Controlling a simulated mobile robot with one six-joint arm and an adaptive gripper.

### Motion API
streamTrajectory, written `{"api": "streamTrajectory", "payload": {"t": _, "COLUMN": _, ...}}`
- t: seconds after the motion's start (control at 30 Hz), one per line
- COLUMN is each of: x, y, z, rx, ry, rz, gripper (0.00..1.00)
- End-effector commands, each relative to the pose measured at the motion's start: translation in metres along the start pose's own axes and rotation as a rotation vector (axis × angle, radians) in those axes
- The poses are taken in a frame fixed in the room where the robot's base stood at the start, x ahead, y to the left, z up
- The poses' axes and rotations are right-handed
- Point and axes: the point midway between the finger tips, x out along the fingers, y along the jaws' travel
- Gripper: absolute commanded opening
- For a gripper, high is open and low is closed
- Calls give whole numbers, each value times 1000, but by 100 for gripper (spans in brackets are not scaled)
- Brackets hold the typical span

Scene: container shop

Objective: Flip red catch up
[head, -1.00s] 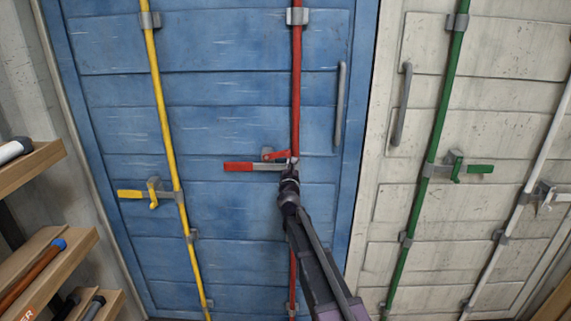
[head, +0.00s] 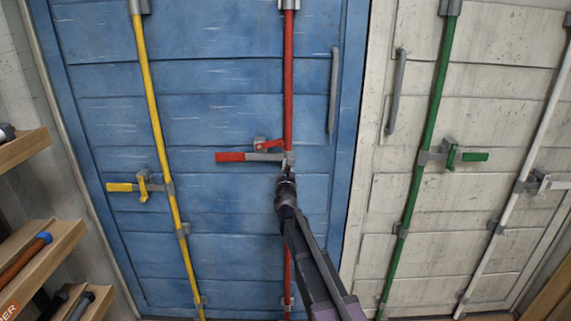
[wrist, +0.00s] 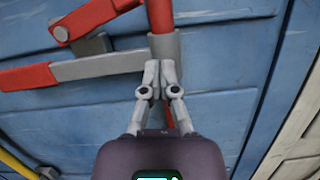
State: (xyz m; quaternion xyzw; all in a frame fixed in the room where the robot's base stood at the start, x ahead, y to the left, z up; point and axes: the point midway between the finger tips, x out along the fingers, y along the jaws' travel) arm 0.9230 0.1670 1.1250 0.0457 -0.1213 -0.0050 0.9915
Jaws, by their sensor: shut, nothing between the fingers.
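The red catch (head: 268,143) is a short arm lying just above the grey lever (head: 265,157) of the red bar's handle on the blue door. In the wrist view the catch (wrist: 95,15) slants up to the right from a round pivot and leaves the top of the picture. The handle ends in a red grip (head: 230,157) at the left. My gripper (head: 287,167) is shut and empty. Its fingertips (wrist: 160,70) are together at the grey collar (wrist: 165,46) on the red bar (head: 289,80), right of the catch. I cannot tell whether they touch the collar.
A yellow bar (head: 152,100) with its handle stands to the left, and a green bar (head: 432,100) on the white door (head: 480,85) to the right. A grey door handle (head: 333,90) is right of the red bar. Wooden shelves (head: 50,265) with tools stand at lower left.

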Motion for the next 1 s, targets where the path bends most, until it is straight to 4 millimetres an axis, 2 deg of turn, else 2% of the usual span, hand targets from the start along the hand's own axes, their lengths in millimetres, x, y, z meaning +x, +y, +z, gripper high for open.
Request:
{"api": "streamTrajectory", "payload": {"t": 0.03, "x": -15, "y": -2, "z": 0, "rx": 0, "ry": 0, "rz": 0, "gripper": 0}}
{"api": "streamTrajectory", "payload": {"t": 0.1, "x": -28, "y": -3, "z": 1, "rx": -1, "ry": 0, "rz": 0, "gripper": 0}}
{"api": "streamTrajectory", "payload": {"t": 0.4, "x": -72, "y": -6, "z": 2, "rx": 0, "ry": 0, "rz": 1, "gripper": 0}}
{"api": "streamTrajectory", "payload": {"t": 0.63, "x": -85, "y": -7, "z": 2, "rx": -1, "ry": 0, "rz": 0, "gripper": 0}}
{"api": "streamTrajectory", "payload": {"t": 1.0, "x": -86, "y": -7, "z": 3, "rx": 0, "ry": 0, "rz": 0, "gripper": 0}}
